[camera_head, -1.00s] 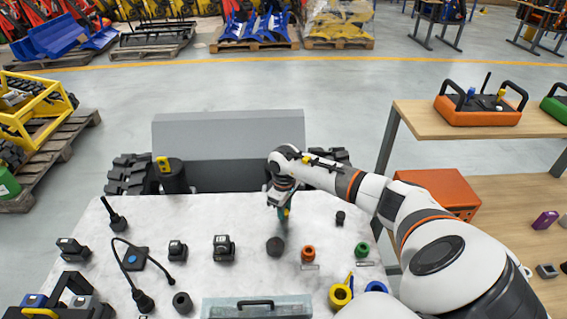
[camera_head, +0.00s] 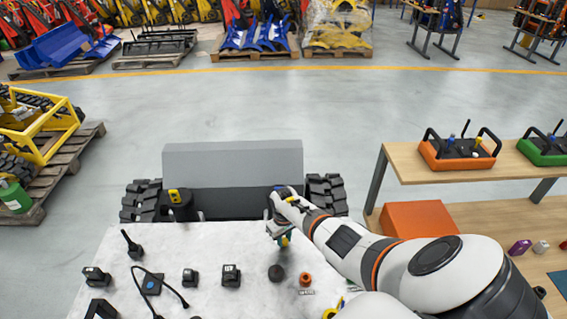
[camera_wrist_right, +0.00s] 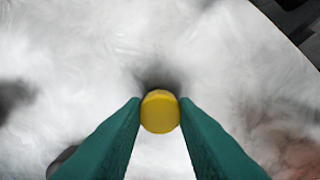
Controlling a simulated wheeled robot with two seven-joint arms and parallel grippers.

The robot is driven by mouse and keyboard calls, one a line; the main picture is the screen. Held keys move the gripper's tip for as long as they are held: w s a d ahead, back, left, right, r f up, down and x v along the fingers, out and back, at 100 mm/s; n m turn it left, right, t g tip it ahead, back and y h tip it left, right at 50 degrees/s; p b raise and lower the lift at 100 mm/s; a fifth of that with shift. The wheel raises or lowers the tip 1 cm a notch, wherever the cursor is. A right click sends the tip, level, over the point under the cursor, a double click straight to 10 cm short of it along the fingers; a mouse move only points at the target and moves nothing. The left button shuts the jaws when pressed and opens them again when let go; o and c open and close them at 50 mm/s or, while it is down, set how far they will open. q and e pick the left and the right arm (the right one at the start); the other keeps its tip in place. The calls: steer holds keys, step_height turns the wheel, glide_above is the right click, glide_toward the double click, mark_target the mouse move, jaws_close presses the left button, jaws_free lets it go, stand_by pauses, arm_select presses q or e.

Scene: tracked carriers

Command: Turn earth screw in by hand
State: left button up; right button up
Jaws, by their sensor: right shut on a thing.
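The earth screw shows as a round yellow head (camera_wrist_right: 160,111) in the right wrist view. The green fingertips of my right gripper (camera_wrist_right: 160,114) are shut on it, one on each side. A dark shadow lies just behind the head on the pale surface; any shaft below it is hidden. My left gripper is not in view.
A dark round part (camera_head: 275,272) and an orange ring (camera_head: 305,279) stand just in front of the right gripper. Several black boxes and a cable (camera_head: 173,287) lie on the left. A wooden bench with an orange controller (camera_head: 458,152) stands at the right.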

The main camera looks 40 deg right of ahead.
steer(key=o, duration=0.8)
steer(key=shift+r, duration=0.1)
